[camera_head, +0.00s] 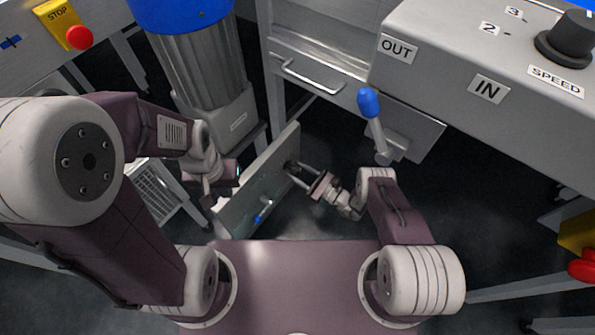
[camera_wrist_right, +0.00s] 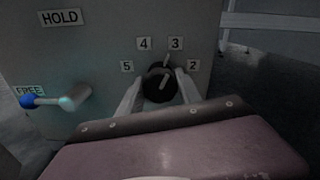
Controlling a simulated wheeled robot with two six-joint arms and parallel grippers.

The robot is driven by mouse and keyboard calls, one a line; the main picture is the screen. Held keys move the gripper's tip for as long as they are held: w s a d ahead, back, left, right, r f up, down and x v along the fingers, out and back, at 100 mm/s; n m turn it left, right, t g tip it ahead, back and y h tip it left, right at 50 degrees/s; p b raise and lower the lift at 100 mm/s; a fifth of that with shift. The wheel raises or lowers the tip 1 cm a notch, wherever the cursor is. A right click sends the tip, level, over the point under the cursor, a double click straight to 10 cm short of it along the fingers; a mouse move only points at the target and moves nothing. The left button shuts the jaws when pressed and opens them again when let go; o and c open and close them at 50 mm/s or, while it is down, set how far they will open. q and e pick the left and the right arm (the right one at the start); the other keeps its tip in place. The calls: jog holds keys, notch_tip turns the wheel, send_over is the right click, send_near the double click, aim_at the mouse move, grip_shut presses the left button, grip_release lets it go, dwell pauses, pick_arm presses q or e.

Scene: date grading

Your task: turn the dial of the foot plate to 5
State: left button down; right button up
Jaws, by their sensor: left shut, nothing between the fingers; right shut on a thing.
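The foot plate (camera_head: 262,188) is a grey panel low in the middle of the head view. Its dark round dial (camera_wrist_right: 157,86) sits between labels 5, 4, 3 and 2 in the right wrist view. The dial's pale pointer mark aims upward, between 4 and 3 and nearer 3. My right gripper (camera_head: 296,168) is shut on the dial, one finger on each side. The plate's lever (camera_wrist_right: 60,98) has its blue knob at FREE, below HOLD. My left gripper (camera_head: 230,176) is shut and empty, near the plate's left side; its fingertips are hard to make out.
A blue-topped grey column (camera_head: 205,65) stands behind the plate. A grey machine (camera_head: 440,75) with OUT, IN and SPEED labels fills the upper right, with a blue-knobbed lever (camera_head: 372,120) below it. A yellow STOP box (camera_head: 58,22) is at the upper left.

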jog(key=n, duration=0.5)
jog(key=shift+p, duration=0.4)
jog(key=n, duration=0.4)
jog(key=shift+n+p, duration=0.4)
jog(key=n+p, duration=0.1)
jog(key=n, duration=0.4)
jog(key=shift+f+n+p, duration=0.1)
jog(key=shift+n+p, duration=0.3)
jog(key=shift+n, duration=2)
jog(key=o, duration=1.4)
jog(key=shift+c, duration=0.2)
